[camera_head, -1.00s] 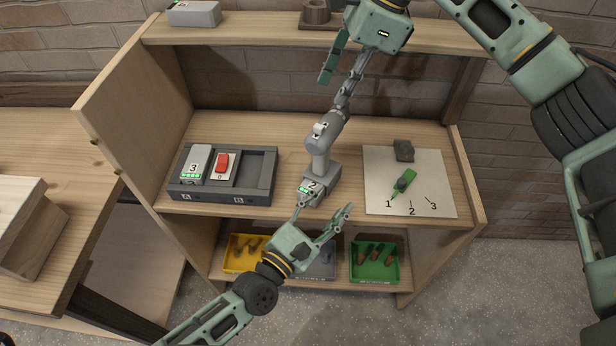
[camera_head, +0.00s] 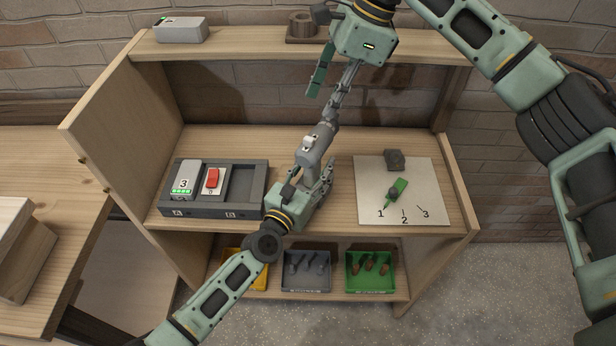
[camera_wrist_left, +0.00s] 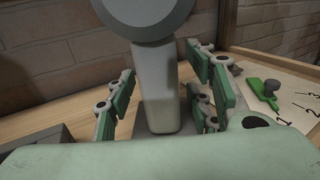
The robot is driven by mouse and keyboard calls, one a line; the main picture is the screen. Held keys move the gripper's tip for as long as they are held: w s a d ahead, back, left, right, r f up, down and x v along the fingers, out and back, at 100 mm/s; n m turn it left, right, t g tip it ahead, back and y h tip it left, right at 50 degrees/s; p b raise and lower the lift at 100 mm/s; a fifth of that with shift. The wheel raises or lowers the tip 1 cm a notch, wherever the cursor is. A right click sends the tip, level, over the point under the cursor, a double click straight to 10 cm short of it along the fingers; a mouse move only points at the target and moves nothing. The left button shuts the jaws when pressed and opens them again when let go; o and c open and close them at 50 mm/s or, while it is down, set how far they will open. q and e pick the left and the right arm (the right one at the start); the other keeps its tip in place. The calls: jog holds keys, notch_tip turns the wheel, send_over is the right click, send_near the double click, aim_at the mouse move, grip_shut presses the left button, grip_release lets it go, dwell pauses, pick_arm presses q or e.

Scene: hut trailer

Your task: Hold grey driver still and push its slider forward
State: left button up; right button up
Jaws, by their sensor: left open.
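The grey driver (camera_head: 318,140) stands on the main shelf, its handle down and its battery base mostly hidden by my left gripper in the head view. A small white slider (camera_head: 309,143) shows on top of its body. My left gripper (camera_head: 311,170) is open, with fingers on both sides of the handle. In the left wrist view the handle (camera_wrist_left: 157,85) stands between the fingers, with gaps visible at both sides. My right gripper (camera_head: 324,106) is above and behind the driver, its fingers apart. One finger reaches down to the driver's far end; contact is unclear.
A dark dock (camera_head: 248,205) with a grey battery (camera_head: 186,180) and red switch (camera_head: 212,178) lies left. A white sheet (camera_head: 430,185) with a green pointer (camera_head: 397,192) lies right. Bins stand below, including a grey bin (camera_head: 306,284) and green bin (camera_head: 371,285).

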pick_arm(q)
jog(key=shift+w, duration=0.1)
grip_shut()
dwell(0.5)
